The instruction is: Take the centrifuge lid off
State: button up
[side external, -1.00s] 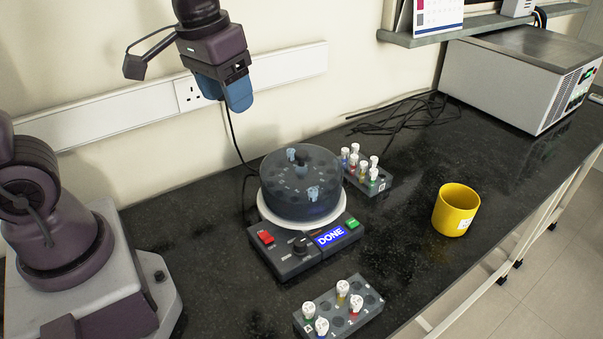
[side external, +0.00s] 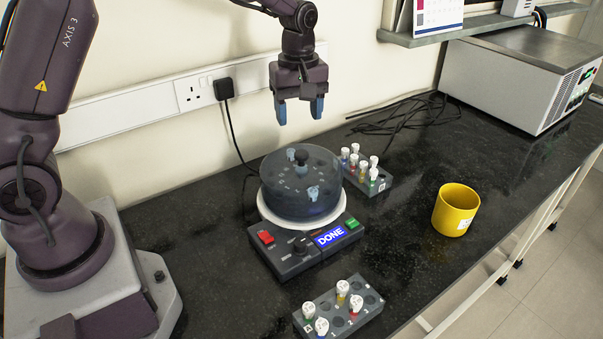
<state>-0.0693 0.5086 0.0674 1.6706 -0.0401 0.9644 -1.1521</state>
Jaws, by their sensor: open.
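The centrifuge (side external: 290,261) stands in the middle of the black bench, and its display reads DONE. Its smoky transparent lid (side external: 277,200) is on it, with a dark knob (side external: 301,156) on top. A couple of pale blue-capped tubes show through the lid. My gripper (side external: 299,112) points down above the lid, near the wall. Its blue fingers are apart with nothing between them, and clear air lies between them and the knob.
A rack with several capped tubes (side external: 367,171) stands right behind the centrifuge. Another rack (side external: 340,308) stands in front. A yellow mug (side external: 455,210) is to the right, and a grey metal box (side external: 520,80) is at the back right. Loose black cables (side external: 405,113) lie by the wall.

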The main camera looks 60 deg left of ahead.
send_over(301, 153)
jog(key=f, duration=0.4)
jog(key=shift+a, duration=0.35)
jog(key=shift+d+f, duration=0.2)
jog(key=shift+f, duration=1.2)
jog(key=shift+d+f, duration=0.15)
jog(key=shift+f, duration=1.25)
grip_shut()
notch_tip(301, 153, up, 10)
jog(key=shift+r, duration=0.25)
